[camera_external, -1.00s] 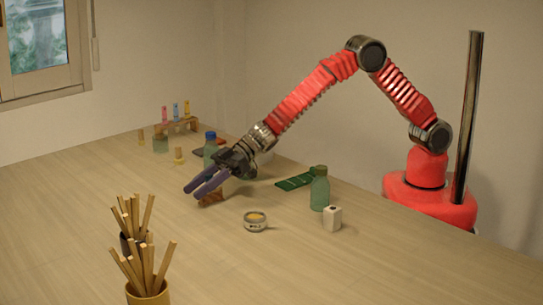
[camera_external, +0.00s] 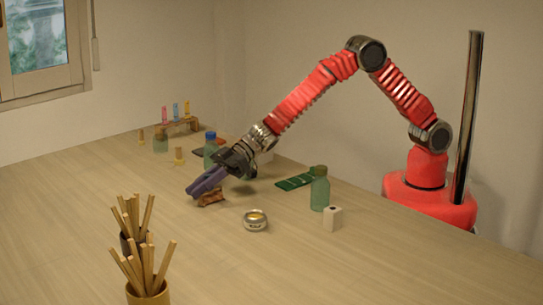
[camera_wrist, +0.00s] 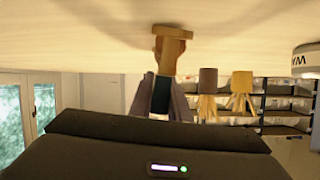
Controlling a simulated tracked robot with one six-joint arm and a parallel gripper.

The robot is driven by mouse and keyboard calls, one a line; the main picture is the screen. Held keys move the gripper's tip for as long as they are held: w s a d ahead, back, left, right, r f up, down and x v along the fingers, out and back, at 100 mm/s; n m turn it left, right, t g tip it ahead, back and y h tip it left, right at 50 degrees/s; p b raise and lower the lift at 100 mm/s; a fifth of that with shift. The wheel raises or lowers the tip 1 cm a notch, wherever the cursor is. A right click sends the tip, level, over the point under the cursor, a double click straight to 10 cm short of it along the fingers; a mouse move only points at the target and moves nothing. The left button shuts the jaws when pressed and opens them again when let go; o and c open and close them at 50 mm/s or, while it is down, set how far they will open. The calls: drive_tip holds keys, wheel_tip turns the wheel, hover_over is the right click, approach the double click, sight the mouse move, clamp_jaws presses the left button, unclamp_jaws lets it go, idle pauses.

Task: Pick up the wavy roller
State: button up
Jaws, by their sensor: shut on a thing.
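The wavy roller (camera_external: 212,198) seems to be the small brown, uneven piece low at my fingertips on the wooden table in the external view. My gripper (camera_external: 205,183) has its purple fingers close together on it, pointing down and left. In the wrist view my gripper (camera_wrist: 172,98) has a finger on each side of a narrow piece with a brown part and a dark part. A tan crosspiece (camera_wrist: 172,33) shows beyond the fingertips against the tabletop. The fingers hide part of the held piece, and I cannot tell whether it touches the table.
A small round tin (camera_external: 256,221) stands to the right, with a white block (camera_external: 332,219), a green bottle (camera_external: 320,190) and a green tray (camera_external: 294,182). A blue-capped bottle (camera_external: 210,152) stands behind my gripper. Stick pots (camera_external: 149,291) are in front.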

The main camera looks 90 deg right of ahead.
clamp_jaws()
wheel_tip(320, 180, up, 10)
idle(0.6)
